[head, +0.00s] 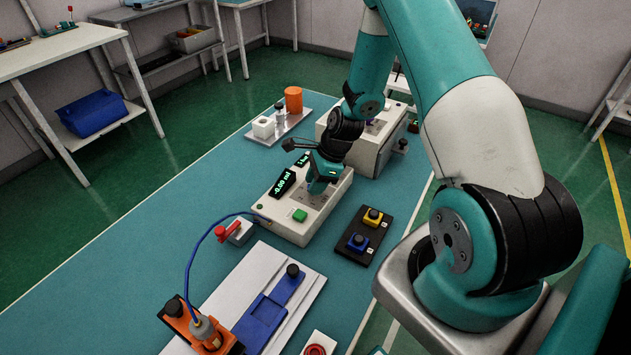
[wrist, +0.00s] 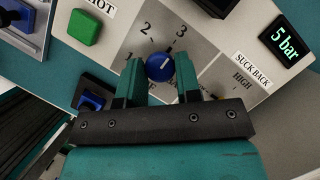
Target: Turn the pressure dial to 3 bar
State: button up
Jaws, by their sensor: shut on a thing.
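The dispenser controller (head: 282,228) is a pale box on the teal bench mat. In the wrist view, its round blue dial (wrist: 160,67) sits on a grey panel with 1, 2 and 3 printed around it. My gripper (wrist: 160,73) is shut on the dial, one teal finger at each side. A small screen (wrist: 286,38) reads "5 bar". In the head view my gripper (head: 322,182) comes down on the controller and hides the dial.
A green button (wrist: 86,27) marked SHOT and a SUCK BACK label (wrist: 253,70) are near the dial. A black two-button box (head: 362,234) stands to the right, a red-lever valve (head: 234,230) to the left. Another pale instrument (head: 372,148) stands close behind.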

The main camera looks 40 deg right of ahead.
jog(key=o, duration=0.9)
jog(key=b+v, duration=0.2)
jog(key=v, duration=1.5)
jog(key=shift+d+r, duration=0.1)
jog(key=shift+r, duration=0.1)
notch_tip(320, 180, up, 4)
jog(key=n, duration=0.6)
send_over(318, 203)
jog(key=s+a+r+n+g, duration=0.1)
jog(key=s+a+r+n, duration=0.1)
jog(key=a+n, duration=0.25)
jog(key=s+a+r+n, duration=0.3)
jog(key=a+n, duration=0.1)
jog(key=a, duration=0.2)
jog(key=s+a+r+n, duration=0.1)
jog(key=s+a+n, duration=0.2)
jog(key=s+n, duration=0.1)
jog(key=s+a+r+n, duration=0.1)
jog(key=s+a+n, duration=0.3)
jog(key=s+n, duration=0.1)
jog(key=s+a+r+n+g, duration=0.1)
jog(key=s+a+n, duration=0.2)
jog(key=s+n, duration=0.2)
jog(key=shift+a+r+n, duration=0.25)
jog(key=shift+n, duration=0.7)
